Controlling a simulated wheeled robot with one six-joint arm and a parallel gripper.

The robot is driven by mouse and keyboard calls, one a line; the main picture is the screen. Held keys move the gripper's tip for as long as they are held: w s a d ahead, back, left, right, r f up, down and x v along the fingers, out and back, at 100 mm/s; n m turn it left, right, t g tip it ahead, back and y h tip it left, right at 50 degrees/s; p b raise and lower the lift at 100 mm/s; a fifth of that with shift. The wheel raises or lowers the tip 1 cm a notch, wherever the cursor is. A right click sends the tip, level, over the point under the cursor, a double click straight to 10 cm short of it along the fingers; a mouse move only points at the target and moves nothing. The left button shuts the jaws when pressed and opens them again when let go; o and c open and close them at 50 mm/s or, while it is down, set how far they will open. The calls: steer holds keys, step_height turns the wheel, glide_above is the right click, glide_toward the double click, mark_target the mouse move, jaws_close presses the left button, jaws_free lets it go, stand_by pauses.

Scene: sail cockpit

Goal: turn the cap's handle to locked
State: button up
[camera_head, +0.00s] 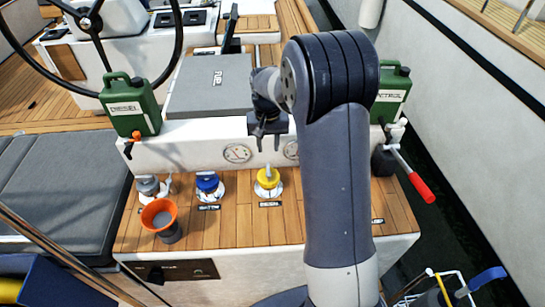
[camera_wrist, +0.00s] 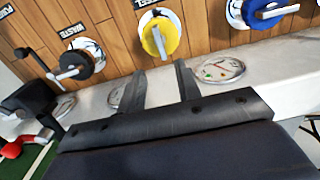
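A yellow cap (camera_head: 267,180) with a raised handle sits on the wooden deck, in front of the white ledge. It also shows at the top of the wrist view (camera_wrist: 150,35), where a bar-like handle (camera_wrist: 160,42) stands across it. A blue cap (camera_head: 207,185) with a handle is to its left in the head view; it also shows in the wrist view (camera_wrist: 262,10). A black cap labelled WASTE (camera_wrist: 75,66) has a grey handle; my arm hides it in the head view. My gripper (camera_head: 268,147) is open and empty, near the yellow cap and apart from it. Its two fingers (camera_wrist: 160,72) point towards that cap.
A grey cap (camera_head: 148,186) and an orange funnel (camera_head: 159,215) stand at the left of the deck. Round gauges (camera_head: 237,153) are set in the white ledge. A diesel can (camera_head: 131,106), a petrol can (camera_head: 392,92) and a red-handled lever (camera_head: 420,187) flank my arm.

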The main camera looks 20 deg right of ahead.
mark_target(268, 169)
step_height(268, 169, down, 10)
steer(key=shift+s+a+f+p, duration=0.1)
steer(key=shift+f+p, duration=0.05)
steer(key=shift+p, duration=0.35)
jaws_close()
